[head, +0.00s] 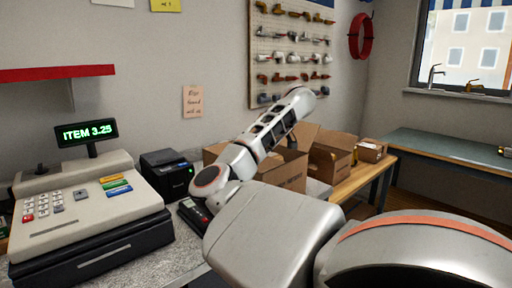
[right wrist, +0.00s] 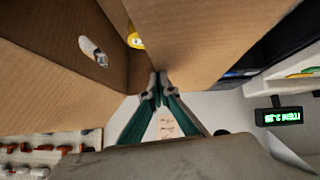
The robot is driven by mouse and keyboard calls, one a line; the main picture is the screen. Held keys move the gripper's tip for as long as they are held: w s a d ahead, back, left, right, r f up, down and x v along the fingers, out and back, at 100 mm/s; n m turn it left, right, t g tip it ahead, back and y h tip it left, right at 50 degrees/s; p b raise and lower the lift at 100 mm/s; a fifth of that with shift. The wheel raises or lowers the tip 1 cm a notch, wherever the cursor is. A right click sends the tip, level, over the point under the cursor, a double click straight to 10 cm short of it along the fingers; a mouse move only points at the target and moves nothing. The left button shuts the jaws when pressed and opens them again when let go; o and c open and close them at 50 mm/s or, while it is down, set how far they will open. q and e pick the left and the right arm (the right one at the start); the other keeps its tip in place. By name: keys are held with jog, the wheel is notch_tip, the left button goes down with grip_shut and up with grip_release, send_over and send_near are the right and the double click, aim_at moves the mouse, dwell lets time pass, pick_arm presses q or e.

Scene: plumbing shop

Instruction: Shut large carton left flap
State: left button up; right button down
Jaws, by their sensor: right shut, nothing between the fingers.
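The large carton (head: 292,171) stands open on the counter in the head view, partly hidden behind my right arm. A raised flap (head: 213,152) shows at its left side, left of the arm. In the right wrist view, which is upside down, my right gripper (right wrist: 158,92) is shut and empty. Its fingertips are close to the cardboard, where a panel with a hand hole (right wrist: 55,62) and another panel (right wrist: 205,40) come near each other. I cannot tell whether they touch. Something yellow (right wrist: 136,40) shows between the panels. My left gripper is in neither view.
A cash register (head: 85,205) stands at the left of the counter, with a black printer (head: 167,175) and a card terminal (head: 194,215) beside the carton. Another open carton (head: 332,158) and a smaller box (head: 371,150) stand to the right. A pegboard (head: 290,50) hangs behind.

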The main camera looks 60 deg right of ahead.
dwell(0.4)
jog(key=shift+r+p, duration=0.35)
jog(key=shift+r, duration=0.6)
jog(key=r, duration=0.1)
jog(key=r+p, duration=0.1)
jog(key=r, duration=0.1)
jog(key=r+p, duration=0.1)
jog(key=r, duration=0.1)
jog(key=shift+s, duration=0.3)
jog(key=v, duration=0.8)
jog(key=shift+s+d, duration=0.15)
jog(key=shift+s, duration=0.4)
